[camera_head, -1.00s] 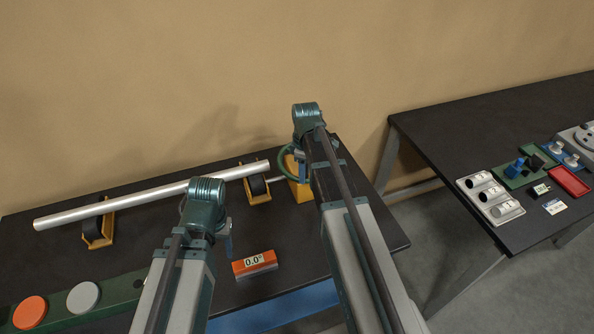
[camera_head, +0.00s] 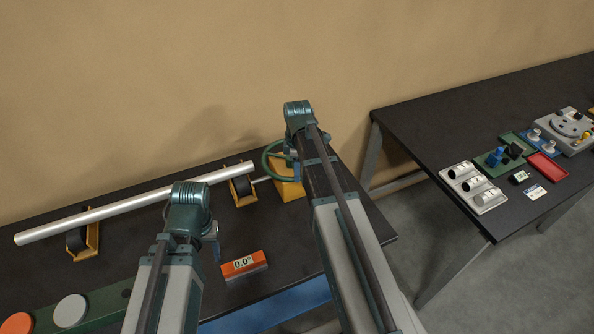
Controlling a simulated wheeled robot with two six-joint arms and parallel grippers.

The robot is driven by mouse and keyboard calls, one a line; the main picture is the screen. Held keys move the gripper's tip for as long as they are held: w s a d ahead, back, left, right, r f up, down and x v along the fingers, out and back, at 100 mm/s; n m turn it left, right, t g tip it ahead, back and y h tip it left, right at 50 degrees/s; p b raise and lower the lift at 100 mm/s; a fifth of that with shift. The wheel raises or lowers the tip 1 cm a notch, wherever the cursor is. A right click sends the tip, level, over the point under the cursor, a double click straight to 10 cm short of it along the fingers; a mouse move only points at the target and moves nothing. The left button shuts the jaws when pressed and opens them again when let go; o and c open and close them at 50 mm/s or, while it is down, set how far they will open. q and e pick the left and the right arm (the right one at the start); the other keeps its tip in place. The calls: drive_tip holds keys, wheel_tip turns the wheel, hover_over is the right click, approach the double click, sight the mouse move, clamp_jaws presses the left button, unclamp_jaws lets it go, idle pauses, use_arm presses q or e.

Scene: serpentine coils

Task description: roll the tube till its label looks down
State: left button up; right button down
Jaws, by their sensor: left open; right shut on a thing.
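The long silver tube (camera_head: 130,204) lies across two yellow roller stands, left (camera_head: 88,238) and right (camera_head: 243,188). No label shows on its visible side. A green handwheel (camera_head: 265,157) on a yellow block (camera_head: 290,190) stands at the tube's right end, joined by a thin shaft. My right gripper (camera_head: 291,156) is at the handwheel's rim, shut on it, mostly hidden by my own arm. My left gripper (camera_head: 213,240) is open and empty, in front of the tube, partly hidden behind its wrist.
An orange readout box (camera_head: 244,265) showing 0.0° sits on the black table. A green panel (camera_head: 100,304) with orange and grey discs is at front left. A second table (camera_head: 420,150) at right carries a white socket block (camera_head: 474,188), a red tray (camera_head: 547,167) and small parts.

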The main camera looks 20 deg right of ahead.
drive_tip(key=shift+w+d, duration=0.1)
drive_tip(key=shift+w, duration=0.1)
drive_tip(key=c, duration=0.8)
unclamp_jaws()
drive_tip(key=shift+f, duration=0.1)
drive_tip(key=shift+o, duration=0.6)
drive_tip(key=shift+w, duration=0.1)
wheel_tip(320, 180, up, 14)
drive_tip(key=p, duration=1.3)
drive_tip(key=shift+f+p, duration=0.1)
drive_tip(key=shift+p, duration=0.3)
